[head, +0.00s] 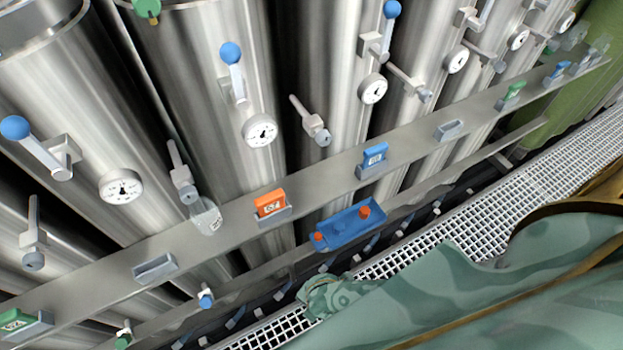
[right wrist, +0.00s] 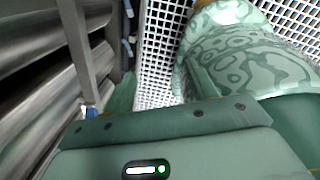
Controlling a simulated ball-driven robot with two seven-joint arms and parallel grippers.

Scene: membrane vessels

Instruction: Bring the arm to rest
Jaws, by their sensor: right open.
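My right gripper (right wrist: 160,98) shows at close range in the right wrist view, with its green housing and a small lit display filling the bottom. It is open, and I see nothing held between its jaws. Part of the fingers is hard to make out. White floor grating lies beyond it, and my own green patterned body fills the right side of that view. My left gripper is in neither view.
Steel vessels (head: 200,90) with gauges and blue-handled valves stand behind a long metal rail (head: 330,185). The rail carries an orange tag (head: 270,203), a blue tag (head: 374,157) and an empty holder (head: 155,267). A blue tray (head: 345,228) holds red-orange pieces. Grating (head: 480,222) runs alongside.

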